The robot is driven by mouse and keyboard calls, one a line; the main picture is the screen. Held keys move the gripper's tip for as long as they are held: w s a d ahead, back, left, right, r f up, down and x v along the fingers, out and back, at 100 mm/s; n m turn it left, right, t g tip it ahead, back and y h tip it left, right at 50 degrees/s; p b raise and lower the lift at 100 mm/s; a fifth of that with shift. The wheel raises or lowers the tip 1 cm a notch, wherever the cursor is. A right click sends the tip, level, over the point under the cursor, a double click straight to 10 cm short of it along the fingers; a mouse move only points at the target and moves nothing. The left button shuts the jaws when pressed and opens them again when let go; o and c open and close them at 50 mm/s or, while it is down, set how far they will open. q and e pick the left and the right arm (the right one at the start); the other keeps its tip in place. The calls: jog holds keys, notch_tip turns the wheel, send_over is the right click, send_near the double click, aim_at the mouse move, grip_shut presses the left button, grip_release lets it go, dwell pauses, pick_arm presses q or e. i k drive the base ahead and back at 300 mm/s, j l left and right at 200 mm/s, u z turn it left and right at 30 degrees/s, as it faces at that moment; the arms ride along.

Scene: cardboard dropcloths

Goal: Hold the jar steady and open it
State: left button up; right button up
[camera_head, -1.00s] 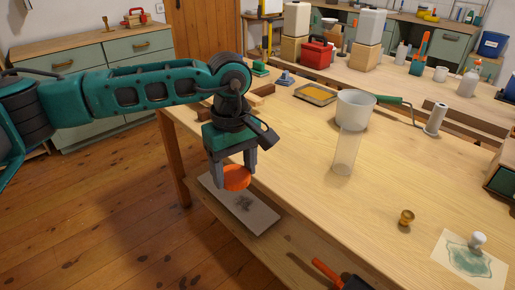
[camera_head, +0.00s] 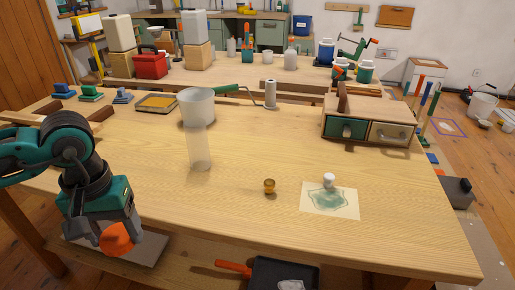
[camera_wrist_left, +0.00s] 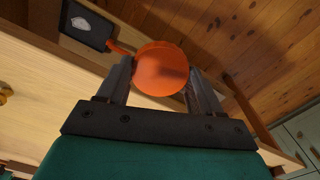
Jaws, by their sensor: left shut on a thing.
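A clear, see-through cylinder (camera_head: 200,152), likely the jar, stands upright on the wooden workbench (camera_head: 240,215), with no lid visible on it. My left gripper (camera_head: 116,232) is at the bench's front left edge, to the left of the clear cylinder and well apart from it. It is shut on a round orange lid (camera_head: 117,240). In the left wrist view the orange lid (camera_wrist_left: 161,69) sits between the two fingers. My right gripper is not in view.
A white pot (camera_head: 196,107) stands just behind the cylinder. A small amber knob-like piece (camera_head: 269,186) and a paper sheet (camera_head: 330,201) with a white-topped piece (camera_head: 329,180) lie to the right. A drawer box (camera_head: 370,120) stands back right. The bench's front middle is clear.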

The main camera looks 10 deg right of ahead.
aim_at(195, 130)
jog(key=z, duration=1.25)
jog(key=i+j+z, duration=0.15)
jog(key=j, duration=0.15)
jog(key=j+z, duration=0.2)
jog(key=j, duration=0.2)
jog(key=i+j, duration=0.15)
jog(key=j, duration=0.05)
